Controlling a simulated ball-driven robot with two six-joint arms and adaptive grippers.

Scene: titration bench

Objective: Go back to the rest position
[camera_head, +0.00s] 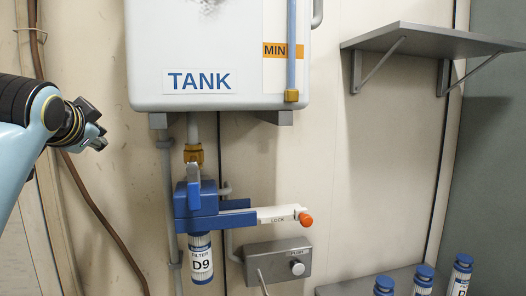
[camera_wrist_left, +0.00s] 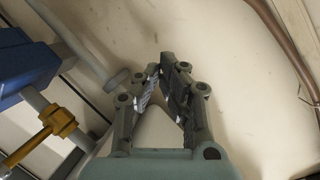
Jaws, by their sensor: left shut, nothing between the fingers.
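My left gripper (camera_head: 99,138) is at the left of the head view, beside the lower left of the white tank (camera_head: 145,55). In the left wrist view its fingers (camera_wrist_left: 163,75) meet at the tips, with nothing between them. It touches nothing that I can see and stands apart from the blue filter holder (camera_head: 208,205). A filter cartridge labelled D9 (camera_head: 200,260) hangs under the holder. A white LOCK lever (camera_head: 275,215) with an orange tip points right. My right gripper is in neither view.
A grey box with a knob (camera_head: 278,262) is on the wall below the lever. Several blue-capped filters (camera_head: 421,280) stand at the lower right on a grey surface (camera_head: 345,289). An empty wall shelf (camera_head: 430,40) is at upper right. A brown hose (camera_head: 105,225) runs down the left wall.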

